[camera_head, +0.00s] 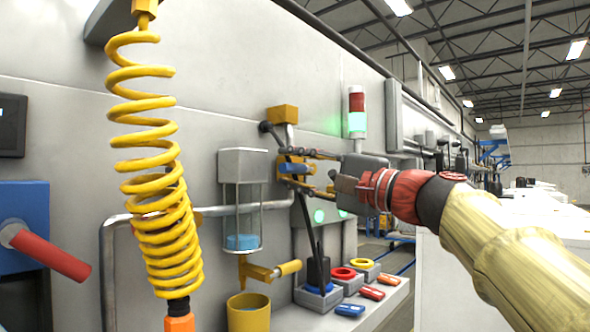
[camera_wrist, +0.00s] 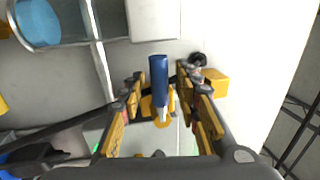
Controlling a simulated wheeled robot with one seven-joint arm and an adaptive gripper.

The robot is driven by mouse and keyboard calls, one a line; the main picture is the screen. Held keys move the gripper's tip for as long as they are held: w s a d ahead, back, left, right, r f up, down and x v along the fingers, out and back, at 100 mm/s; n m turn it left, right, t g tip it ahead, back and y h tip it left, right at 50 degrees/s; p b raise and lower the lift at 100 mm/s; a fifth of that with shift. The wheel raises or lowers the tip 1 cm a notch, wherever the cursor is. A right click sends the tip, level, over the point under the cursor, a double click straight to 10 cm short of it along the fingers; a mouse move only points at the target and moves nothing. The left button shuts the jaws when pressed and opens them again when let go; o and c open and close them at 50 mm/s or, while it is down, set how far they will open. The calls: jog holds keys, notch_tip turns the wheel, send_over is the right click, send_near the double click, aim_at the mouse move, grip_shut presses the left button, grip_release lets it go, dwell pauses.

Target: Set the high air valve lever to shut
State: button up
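The valve in front of my gripper has a blue lever (camera_wrist: 158,80) and a yellow body (camera_wrist: 163,108) on a pipe against the wall. In the wrist view the lever runs up and down the picture, between my fingers, with a visible gap on each side. In the head view the yellow valve body (camera_head: 294,168) is partly hidden by my fingers, so the lever's setting is hard to read there. My gripper (camera_head: 289,166) is open around the valve; its fingers also show spread in the wrist view (camera_wrist: 159,86).
A glass bowl unit (camera_head: 241,200) with a yellow drain tap (camera_head: 268,270) hangs left of the valve. A yellow coiled hose (camera_head: 155,180) hangs nearer. A red lever (camera_head: 52,256) juts from a blue box at far left. A ledge below holds colored rings and tags.

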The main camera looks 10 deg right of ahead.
jog(key=v, duration=1.2)
jog(key=shift+w, duration=0.1)
jog(key=w+d+f+g+h+b, duration=0.15)
jog(key=f+h, duration=0.25)
jog(key=f, duration=1)
jog(key=d+f+g+h, duration=0.3)
jog(key=f, duration=1)
jog(key=s+a+f+n+g+h+b, duration=0.1)
jog(key=s+f, duration=0.5)
jog(key=f, duration=0.8)
jog(key=s+a+f+n+g+h+b, duration=0.2)
jog(key=s+f+n+b, duration=0.4)
jog(key=f, duration=0.8)
jog(key=s+a+f+n+g+h+b, duration=0.1)
jog(key=s+a+f+n+g+b, duration=0.2)
jog(key=f, duration=1.1)
jog(key=shift+s+a+f+n+h+b, duration=0.25)
jog(key=shift+s+a+n+h+b, duration=0.35)
jog(key=shift+s+b, duration=1.4)
